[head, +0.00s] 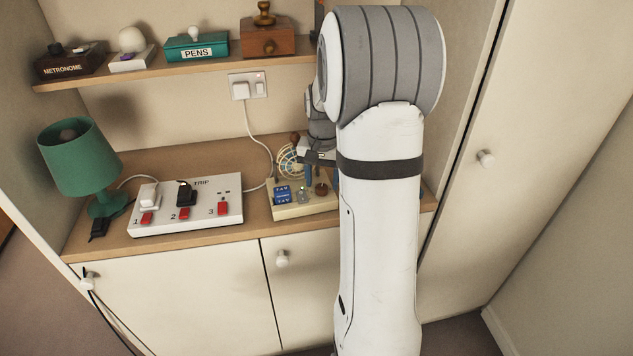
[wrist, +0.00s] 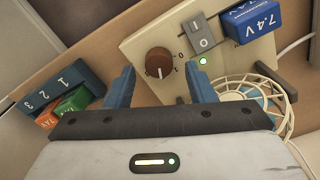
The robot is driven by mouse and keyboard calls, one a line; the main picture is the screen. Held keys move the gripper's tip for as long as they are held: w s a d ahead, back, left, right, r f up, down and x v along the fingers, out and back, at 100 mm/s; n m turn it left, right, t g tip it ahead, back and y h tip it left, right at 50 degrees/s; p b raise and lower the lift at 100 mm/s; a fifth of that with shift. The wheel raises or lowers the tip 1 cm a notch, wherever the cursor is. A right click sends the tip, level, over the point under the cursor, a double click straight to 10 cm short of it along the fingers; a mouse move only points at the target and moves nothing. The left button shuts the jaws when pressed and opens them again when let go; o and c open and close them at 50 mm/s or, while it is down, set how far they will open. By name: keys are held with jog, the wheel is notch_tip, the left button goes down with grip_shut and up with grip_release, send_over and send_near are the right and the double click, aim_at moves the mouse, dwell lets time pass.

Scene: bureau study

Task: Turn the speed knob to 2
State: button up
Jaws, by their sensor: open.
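The speed knob (wrist: 159,62) is a round brown dial on a cream control box (wrist: 140,37). In the wrist view a pale pointer line on it faces the bottom of the picture. A "0" is printed at its right; its other marks are too small to read. My gripper (wrist: 160,76) is open, with its two blue fingers either side of the knob in the picture. I see no finger touching it. In the head view the knob (head: 322,188) shows on the box (head: 290,212) beside my arm, which partly hides the gripper.
The box has a rocker switch (wrist: 197,33), a lit green lamp (wrist: 202,60) and a blue 7.4V battery (wrist: 252,20). A caged fan (wrist: 280,108) stands close by on the right. A numbered blue rack (wrist: 60,86) is at left. A power strip (head: 190,215) and green lamp (head: 80,160) stand further left.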

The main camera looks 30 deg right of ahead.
aim_at(322, 185)
notch_tip(322, 185, up, 7)
jog(key=shift+f, duration=0.1)
dwell(0.3)
